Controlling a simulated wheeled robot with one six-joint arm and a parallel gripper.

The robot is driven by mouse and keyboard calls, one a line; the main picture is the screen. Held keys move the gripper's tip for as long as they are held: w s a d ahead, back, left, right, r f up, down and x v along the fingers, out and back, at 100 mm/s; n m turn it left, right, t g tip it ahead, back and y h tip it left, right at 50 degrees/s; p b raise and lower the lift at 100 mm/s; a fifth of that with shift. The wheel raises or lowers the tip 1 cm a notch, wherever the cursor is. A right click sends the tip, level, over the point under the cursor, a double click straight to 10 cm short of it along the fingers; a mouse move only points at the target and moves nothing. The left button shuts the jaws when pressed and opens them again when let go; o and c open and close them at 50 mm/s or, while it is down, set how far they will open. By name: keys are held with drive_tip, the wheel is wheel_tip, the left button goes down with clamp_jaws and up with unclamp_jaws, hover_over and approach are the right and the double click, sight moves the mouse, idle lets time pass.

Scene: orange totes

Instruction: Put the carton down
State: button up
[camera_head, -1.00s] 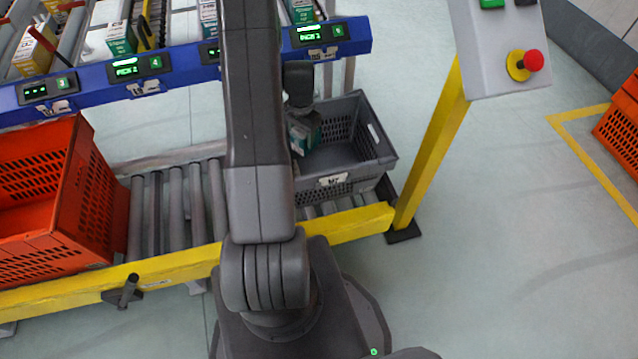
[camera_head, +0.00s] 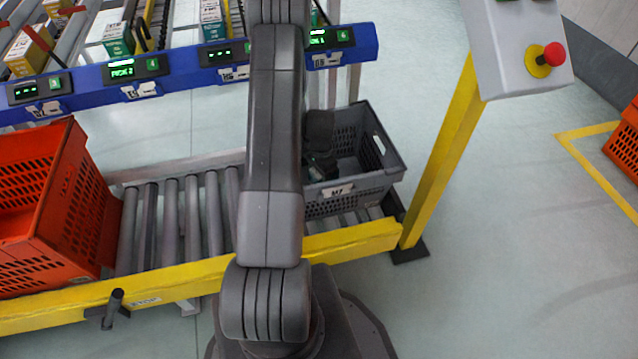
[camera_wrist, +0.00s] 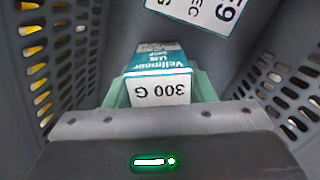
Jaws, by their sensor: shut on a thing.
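In the head view my gripper (camera_head: 322,165) is down inside the left part of the tote, and my arm and the tote hide the carton. I cannot tell whether the carton touches the tote floor.
An orange tote (camera_head: 88,215) stands at the left of the conveyor rollers (camera_head: 175,215). A blue rack rail (camera_head: 185,75) with small displays runs behind. A yellow post (camera_head: 440,150) with a red stop button (camera_head: 554,54) rises to the right of the grey tote.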

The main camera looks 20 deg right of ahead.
drive_tip(key=shift+f+b, duration=0.3)
drive_tip(key=shift+f, duration=1.25)
drive_tip(key=shift+f, duration=0.1)
drive_tip(key=shift+f+b, duration=0.25)
drive_tip(key=shift+b, duration=0.1)
drive_tip(key=o, duration=1.1)
drive_tip(key=shift+o, duration=0.2)
drive_tip(key=shift+r+p, duration=0.55)
drive_tip(key=shift+r, duration=0.05)
drive_tip(key=r, duration=0.4)
drive_tip(key=r+p, duration=0.1)
drive_tip(key=r, duration=0.2)
drive_tip(key=r+p, duration=0.1)
drive_tip(key=r, duration=0.3)
drive_tip(key=shift+w+d+r, duration=0.1)
drive_tip(key=shift+d+r, duration=0.15)
drive_tip(key=shift+r, duration=0.05)
